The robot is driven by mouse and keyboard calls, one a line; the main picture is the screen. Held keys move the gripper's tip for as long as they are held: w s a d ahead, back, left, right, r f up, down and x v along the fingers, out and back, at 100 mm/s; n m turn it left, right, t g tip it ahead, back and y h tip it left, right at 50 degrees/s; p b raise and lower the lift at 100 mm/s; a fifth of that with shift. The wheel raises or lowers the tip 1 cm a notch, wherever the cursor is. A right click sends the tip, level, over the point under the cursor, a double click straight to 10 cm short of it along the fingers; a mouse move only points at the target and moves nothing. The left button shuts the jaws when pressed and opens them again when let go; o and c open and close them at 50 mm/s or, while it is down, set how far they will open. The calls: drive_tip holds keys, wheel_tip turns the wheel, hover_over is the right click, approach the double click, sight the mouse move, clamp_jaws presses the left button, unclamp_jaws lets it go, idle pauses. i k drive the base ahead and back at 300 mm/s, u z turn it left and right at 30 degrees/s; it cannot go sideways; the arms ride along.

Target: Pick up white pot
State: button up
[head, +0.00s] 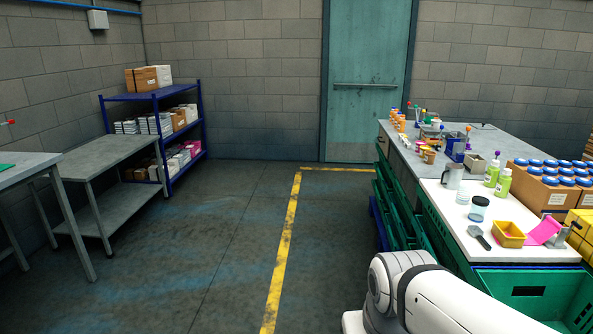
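I see no thing that is plainly a white pot. On the white-topped table (440,200) at the right stand a small pale, clear-looking pot (462,198) and, just right of it, a pale jar with a dark lid (479,209). Either could be the white pot; I cannot tell which. A grey metal jug (452,176) stands behind them. All three stand upright. Part of my white arm shows at the bottom right, in front of the table. My gripper is out of view.
Green bottles (503,184), a yellow tray (509,234), a pink sheet (544,231) and a dark scraper (479,238) crowd the table. A box of blue-lidded jars (547,195) is at right. Green crates (525,292) line the table's front and side. The floor (225,215) at centre-left is clear.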

sight(435, 124)
drive_tip(key=i, duration=5.85)
drive_tip(key=z, duration=3.2)
drive_tip(key=i, duration=0.95)
drive_tip(key=z, duration=0.05)
